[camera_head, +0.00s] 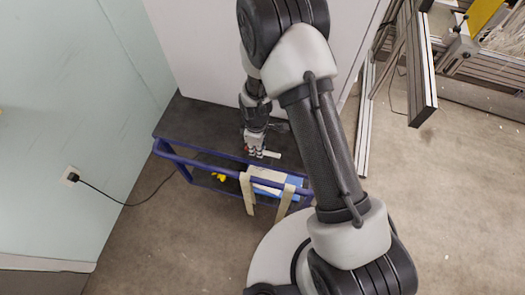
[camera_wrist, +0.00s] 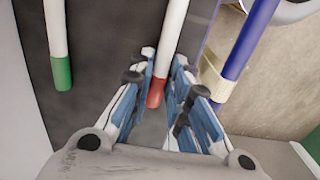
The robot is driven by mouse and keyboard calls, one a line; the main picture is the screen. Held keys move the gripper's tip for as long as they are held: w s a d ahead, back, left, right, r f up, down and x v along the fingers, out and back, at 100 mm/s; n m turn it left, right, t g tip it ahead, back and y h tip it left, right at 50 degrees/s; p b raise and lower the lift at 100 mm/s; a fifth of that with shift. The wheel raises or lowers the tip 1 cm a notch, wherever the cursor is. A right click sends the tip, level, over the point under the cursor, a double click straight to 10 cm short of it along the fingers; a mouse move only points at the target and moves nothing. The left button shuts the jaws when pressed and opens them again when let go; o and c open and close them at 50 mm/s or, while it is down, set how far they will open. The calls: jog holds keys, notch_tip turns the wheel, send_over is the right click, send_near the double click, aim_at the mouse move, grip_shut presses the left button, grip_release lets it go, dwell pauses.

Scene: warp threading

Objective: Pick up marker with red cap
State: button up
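The marker with the red cap (camera_wrist: 156,92) has a white body and lies between the two fingers of my gripper (camera_wrist: 163,60) in the wrist view. Its red end points toward the palm. The fingertips are close against both sides of the marker; I cannot tell whether they press on it. In the head view my gripper (camera_head: 255,152) points down over the dark cart top, with a short white piece showing beside it. A white marker with a green cap (camera_wrist: 61,70) lies to the left in the wrist view, apart from the fingers.
A blue cart rail (camera_wrist: 247,45) wrapped with beige tape (camera_wrist: 212,82) runs close to the right of my gripper. In the head view the dark cart top (camera_head: 195,120) stands against a pale wall. A yellow item (camera_head: 219,177) lies on the lower shelf. Metal frames stand at the right.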

jog(key=c, duration=0.3)
jog(key=shift+r, duration=0.1)
notch_tip(320, 180, up, 20)
jog(key=p, duration=0.6)
jog(key=d+r+m, duration=0.2)
jog(key=d+m, duration=0.4)
jog(key=m, duration=0.1)
jog(key=d+r+m, duration=0.3)
jog(key=d+m, duration=0.3)
jog(key=m, duration=0.1)
jog(key=shift+d+r, duration=0.25)
